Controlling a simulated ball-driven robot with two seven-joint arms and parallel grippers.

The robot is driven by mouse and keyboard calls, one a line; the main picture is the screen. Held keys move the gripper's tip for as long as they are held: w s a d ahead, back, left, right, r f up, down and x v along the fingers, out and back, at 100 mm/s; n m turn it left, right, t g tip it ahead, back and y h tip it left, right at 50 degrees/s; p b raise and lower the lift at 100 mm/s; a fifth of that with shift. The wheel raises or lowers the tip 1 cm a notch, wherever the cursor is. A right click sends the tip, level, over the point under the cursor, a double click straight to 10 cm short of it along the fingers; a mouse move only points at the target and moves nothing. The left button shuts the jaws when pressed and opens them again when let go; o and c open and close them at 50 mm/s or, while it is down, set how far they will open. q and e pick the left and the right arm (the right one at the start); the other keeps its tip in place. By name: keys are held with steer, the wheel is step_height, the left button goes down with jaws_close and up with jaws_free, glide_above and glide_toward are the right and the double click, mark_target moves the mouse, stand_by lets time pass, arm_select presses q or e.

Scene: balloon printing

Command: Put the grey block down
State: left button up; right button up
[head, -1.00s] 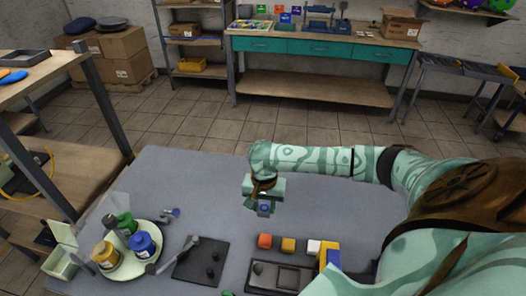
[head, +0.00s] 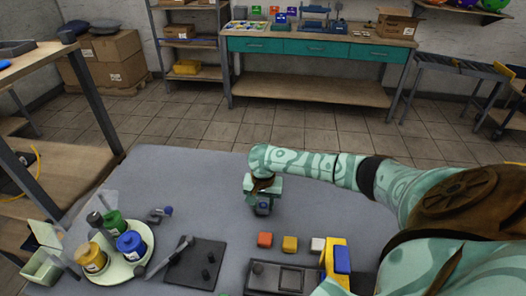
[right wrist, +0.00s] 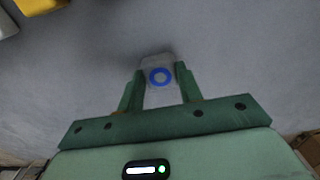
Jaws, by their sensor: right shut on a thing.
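The grey block (right wrist: 160,88), with a blue ring on its top, is between the fingers of my right gripper (right wrist: 160,90). My right gripper is shut on it. In the head view the block (head: 263,209) shows below my right gripper (head: 263,203), over the grey table (head: 200,175) behind the row of coloured blocks. I cannot tell whether the block touches the table. My left gripper is not in view.
A plate (head: 132,262) with paint jars is at left. The table around the gripper is clear.

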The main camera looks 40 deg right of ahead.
steer(key=shift+f, duration=0.1)
steer(key=o, duration=0.8)
steer(key=shift+o, duration=0.2)
